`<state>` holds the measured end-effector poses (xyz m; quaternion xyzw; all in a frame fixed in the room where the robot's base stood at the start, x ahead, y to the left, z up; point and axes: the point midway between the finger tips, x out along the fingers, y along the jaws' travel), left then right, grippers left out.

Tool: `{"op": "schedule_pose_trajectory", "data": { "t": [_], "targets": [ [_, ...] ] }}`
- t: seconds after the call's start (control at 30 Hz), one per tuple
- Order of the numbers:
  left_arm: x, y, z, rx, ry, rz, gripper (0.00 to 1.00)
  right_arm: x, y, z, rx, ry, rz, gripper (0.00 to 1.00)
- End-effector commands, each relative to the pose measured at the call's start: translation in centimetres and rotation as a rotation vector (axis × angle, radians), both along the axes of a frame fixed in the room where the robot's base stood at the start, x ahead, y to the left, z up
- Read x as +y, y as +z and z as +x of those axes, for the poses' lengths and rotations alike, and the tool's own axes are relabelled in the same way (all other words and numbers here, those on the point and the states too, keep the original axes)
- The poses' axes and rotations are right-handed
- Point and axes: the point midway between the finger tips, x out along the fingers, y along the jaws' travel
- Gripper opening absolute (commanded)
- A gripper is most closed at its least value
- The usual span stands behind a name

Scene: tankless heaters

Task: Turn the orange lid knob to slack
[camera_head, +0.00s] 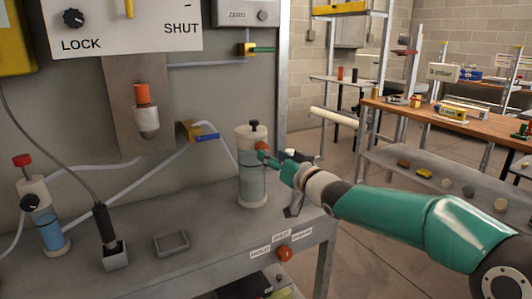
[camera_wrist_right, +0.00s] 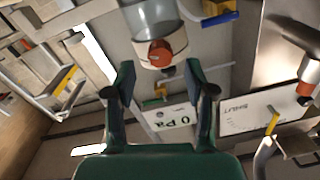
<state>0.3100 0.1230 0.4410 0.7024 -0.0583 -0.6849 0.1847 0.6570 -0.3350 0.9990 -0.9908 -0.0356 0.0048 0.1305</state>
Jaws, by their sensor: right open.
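The orange lid knob (camera_head: 262,146) sits on the side of the white lid of a clear canister (camera_head: 252,187) that stands upright on the grey bench. It also shows in the right wrist view as a round orange knob (camera_wrist_right: 160,53). My right gripper (camera_wrist_right: 160,74) is open, with one finger on each side of the knob's line and the knob just beyond the fingertips. I cannot tell whether either finger touches it. In the head view the right gripper (camera_head: 277,163) reaches the canister from the right and partly covers its side. My left gripper is not in view.
A second orange knob (camera_head: 284,253) is on the bench front below labels. Another canister (camera_head: 46,217) with a red top, a black probe (camera_head: 105,223) and a small tray (camera_head: 171,243) stand on the bench. A metal post (camera_head: 284,75) rises behind the right gripper.

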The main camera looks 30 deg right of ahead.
Motion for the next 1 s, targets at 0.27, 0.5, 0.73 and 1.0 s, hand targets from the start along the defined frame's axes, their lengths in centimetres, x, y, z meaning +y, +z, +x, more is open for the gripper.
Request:
{"op": "schedule_pose_trajectory", "data": {
  "t": [0.27,0.5,0.73,1.0],
  "targets": [
    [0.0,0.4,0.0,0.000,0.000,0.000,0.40,0.3,0.0,3.6,0.000,0.000,-0.001,0.55],
    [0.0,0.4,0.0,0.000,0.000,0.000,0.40,0.3,0.0,4.2,0.001,0.000,0.000,0.55],
    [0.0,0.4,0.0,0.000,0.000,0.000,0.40,0.3,0.0,4.1,0.001,0.000,0.000,0.41],
    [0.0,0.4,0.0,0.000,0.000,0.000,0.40,0.3,0.0,4.1,0.000,0.000,0.000,0.00]
  ]
}}
